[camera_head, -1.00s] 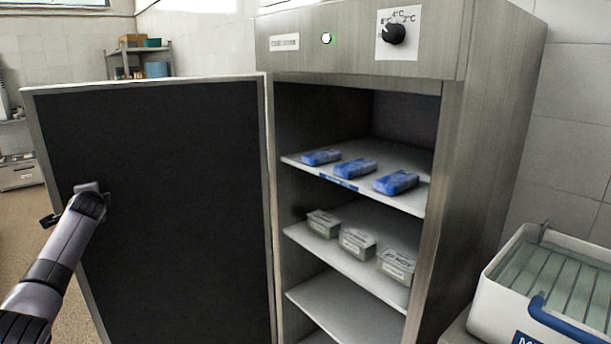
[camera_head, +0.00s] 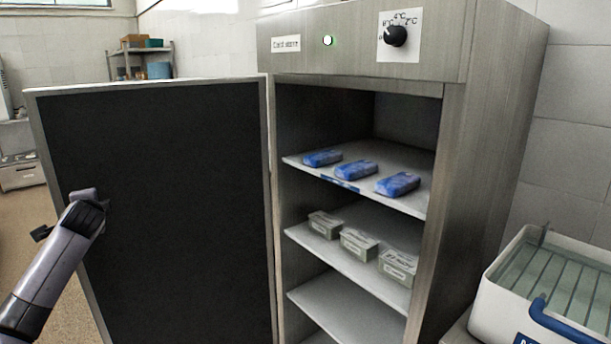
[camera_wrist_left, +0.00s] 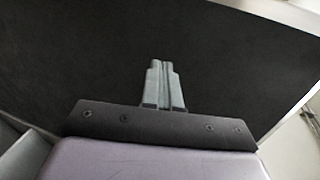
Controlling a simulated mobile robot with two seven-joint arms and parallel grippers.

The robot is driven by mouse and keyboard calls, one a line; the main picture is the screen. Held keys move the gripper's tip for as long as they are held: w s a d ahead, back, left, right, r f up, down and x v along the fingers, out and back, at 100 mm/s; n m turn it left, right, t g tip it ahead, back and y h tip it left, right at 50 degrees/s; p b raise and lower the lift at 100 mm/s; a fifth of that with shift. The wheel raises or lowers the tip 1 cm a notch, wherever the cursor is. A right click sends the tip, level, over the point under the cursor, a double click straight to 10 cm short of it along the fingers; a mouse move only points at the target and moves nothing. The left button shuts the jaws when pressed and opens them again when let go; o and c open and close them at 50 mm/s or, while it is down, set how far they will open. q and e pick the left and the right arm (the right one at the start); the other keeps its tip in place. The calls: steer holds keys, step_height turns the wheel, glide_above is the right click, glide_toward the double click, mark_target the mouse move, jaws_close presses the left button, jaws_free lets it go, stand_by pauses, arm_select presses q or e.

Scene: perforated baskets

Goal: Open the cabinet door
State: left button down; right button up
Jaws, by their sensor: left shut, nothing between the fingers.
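The cabinet (camera_head: 460,130) is a grey metal cold store with a dial and a green light on its top panel. Its door (camera_head: 170,200) stands wide open, swung out to the left, with the dark inner face showing. My left gripper (camera_head: 84,194) is at the left part of that inner face. In the left wrist view the gripper (camera_wrist_left: 163,68) is shut and empty, with the dark door panel (camera_wrist_left: 230,70) filling most of the background. I cannot tell whether the fingers touch the door. My right gripper is not in view.
Blue packs (camera_head: 356,170) lie on the upper shelf and small labelled boxes (camera_head: 359,243) on the one below. A white bin with a blue handle (camera_head: 500,295) stands at the lower right. A shelf rack (camera_head: 140,62) is at the back left.

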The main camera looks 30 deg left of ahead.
arm_select(q)
steer(key=shift+v, duration=2.9)
steer(key=shift+s+f, duration=0.1)
steer(key=shift+f, duration=0.05)
steer(key=w+d+f+m+t+h, duration=0.2)
steer(key=d+f+h, duration=0.6)
steer(key=d+f, duration=1.6)
steer(key=s+d+f+n+h, duration=0.2)
steer(key=s+d+f, duration=0.3)
steer(key=d, duration=0.8)
steer(key=s+d+f+n+t+h, duration=0.1)
steer(key=s+d+f+n+h, duration=0.2)
steer(key=d, duration=1)
steer(key=s+f+h, duration=0.2)
steer(key=s+f, duration=0.1)
steer(key=shift+s+d+f+h, duration=0.25)
steer(key=shift+s+d+h, duration=0.05)
steer(key=shift+d, duration=0.1)
